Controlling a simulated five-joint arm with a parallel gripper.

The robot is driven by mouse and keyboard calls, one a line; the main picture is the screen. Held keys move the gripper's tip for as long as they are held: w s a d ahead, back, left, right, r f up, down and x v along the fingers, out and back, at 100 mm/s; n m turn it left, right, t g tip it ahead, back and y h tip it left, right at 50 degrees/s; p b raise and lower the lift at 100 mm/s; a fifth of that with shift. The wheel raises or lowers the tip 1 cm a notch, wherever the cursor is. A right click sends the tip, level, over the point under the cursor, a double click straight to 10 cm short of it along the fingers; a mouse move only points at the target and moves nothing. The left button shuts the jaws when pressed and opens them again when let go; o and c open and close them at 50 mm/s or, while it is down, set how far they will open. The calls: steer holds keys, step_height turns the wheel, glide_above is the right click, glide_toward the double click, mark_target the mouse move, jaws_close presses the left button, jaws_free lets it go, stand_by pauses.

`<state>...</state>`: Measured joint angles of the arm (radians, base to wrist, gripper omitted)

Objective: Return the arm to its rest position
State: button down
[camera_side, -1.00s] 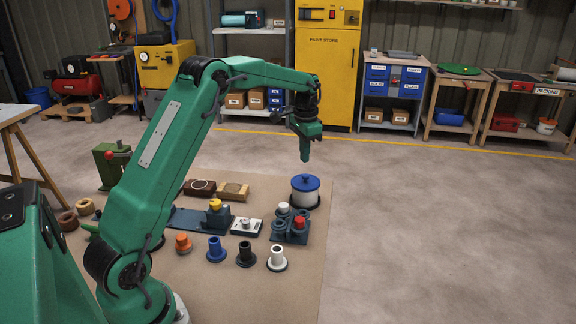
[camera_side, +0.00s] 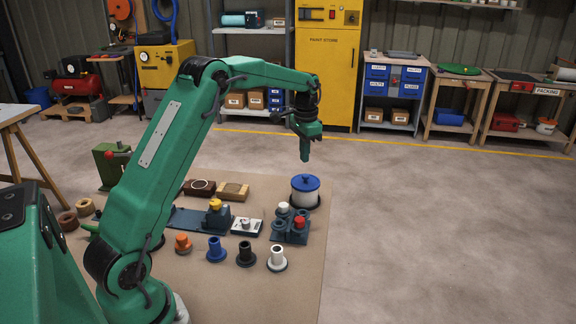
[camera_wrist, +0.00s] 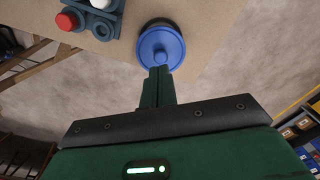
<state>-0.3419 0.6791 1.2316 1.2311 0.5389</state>
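My green arm is raised over the tan mat (camera_side: 300,270) in the side view. The blue lid (camera_wrist: 161,47) shows just beyond the fingertips.
A dark holder (camera_side: 290,232) with red and white caps stands on the mat. Orange, blue, black and white flanged pieces (camera_side: 277,259) stand along its front. A yellow-topped fixture (camera_side: 215,216) is further left. Floor to the right is clear.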

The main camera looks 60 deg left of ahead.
mark_target(304, 176)
steer(key=shift+f, duration=2.55)
stand_by(0.4)
steer(key=shift+r, duration=0.2)
steer(key=shift+r, duration=3.35)
